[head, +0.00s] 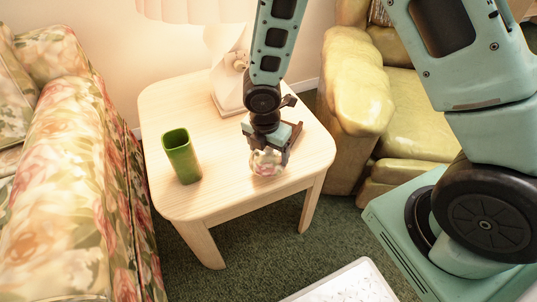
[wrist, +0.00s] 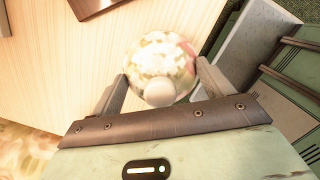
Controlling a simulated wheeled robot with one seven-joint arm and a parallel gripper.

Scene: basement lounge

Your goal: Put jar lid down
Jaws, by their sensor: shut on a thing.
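The jar lid (head: 267,163) is round and pale with a pink and green flower pattern. In the wrist view the lid (wrist: 160,55) shows a white round knob facing the camera. My gripper (head: 268,156) is shut on it, with one finger on each side in the wrist view (wrist: 162,82). The lid is over the front right part of the light wooden table (head: 225,196), near its front edge. I cannot tell whether its underside touches the tabletop. No jar shows clearly in either view.
A green cup (head: 181,157) stands at the table's left. A white lamp (head: 228,75) stands at the back. A brown flat object (wrist: 95,6) shows at the wrist view's top. A floral sofa (head: 65,190) is left, a yellow-green armchair (head: 410,115) right. The front middle tabletop is clear.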

